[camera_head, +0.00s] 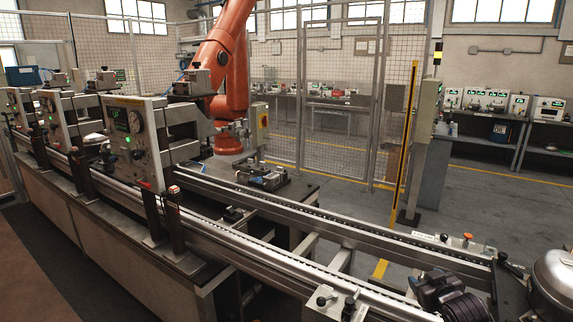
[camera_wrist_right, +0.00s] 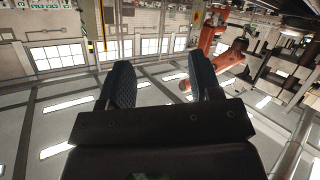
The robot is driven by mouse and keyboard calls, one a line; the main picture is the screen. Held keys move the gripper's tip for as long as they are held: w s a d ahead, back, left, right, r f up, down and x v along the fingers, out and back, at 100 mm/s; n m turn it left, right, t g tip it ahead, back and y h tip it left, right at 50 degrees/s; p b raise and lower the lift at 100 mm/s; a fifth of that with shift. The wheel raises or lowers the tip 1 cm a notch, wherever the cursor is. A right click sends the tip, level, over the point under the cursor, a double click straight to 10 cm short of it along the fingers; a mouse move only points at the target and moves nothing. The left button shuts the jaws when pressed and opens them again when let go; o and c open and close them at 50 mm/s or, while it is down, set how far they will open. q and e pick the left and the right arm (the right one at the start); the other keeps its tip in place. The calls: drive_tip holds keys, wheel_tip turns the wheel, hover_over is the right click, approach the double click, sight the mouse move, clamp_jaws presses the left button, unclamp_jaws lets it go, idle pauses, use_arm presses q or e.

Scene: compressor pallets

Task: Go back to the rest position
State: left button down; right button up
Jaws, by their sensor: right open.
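My right gripper (camera_head: 436,287) is at the lower right of the head view, in front of the near end of the conveyor rails. In the right wrist view, its two dark, ridged fingers (camera_wrist_right: 160,66) stand wide apart. Nothing is between them, and only the distant hall shows past them. The wrist picture is upside down, with the ceiling lights low in it. My left gripper is not in view.
Conveyor rails (camera_head: 300,272) run from the left back to the lower right. Grey test stations with gauges (camera_head: 135,120) stand along the line at left. An orange robot arm (camera_head: 235,62) stands behind it. A mesh fence (camera_head: 340,125) and shelves (camera_head: 540,150) are farther back.

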drive_tip(key=s+a+f, duration=0.2)
drive_tip(key=s+f, duration=0.3)
drive_tip(key=s, duration=0.6)
drive_tip(key=s+a+f+m+g, duration=0.1)
drive_tip(key=s+a+f, duration=0.2)
drive_tip(key=s, duration=0.8)
drive_tip(key=s+a+f+m+g, duration=0.1)
drive_tip(key=s+a+f, duration=0.2)
drive_tip(key=s+f, duration=0.4)
drive_tip(key=s, duration=0.4)
drive_tip(key=shift+a+f, duration=0.15)
drive_tip(key=shift+f, duration=0.25)
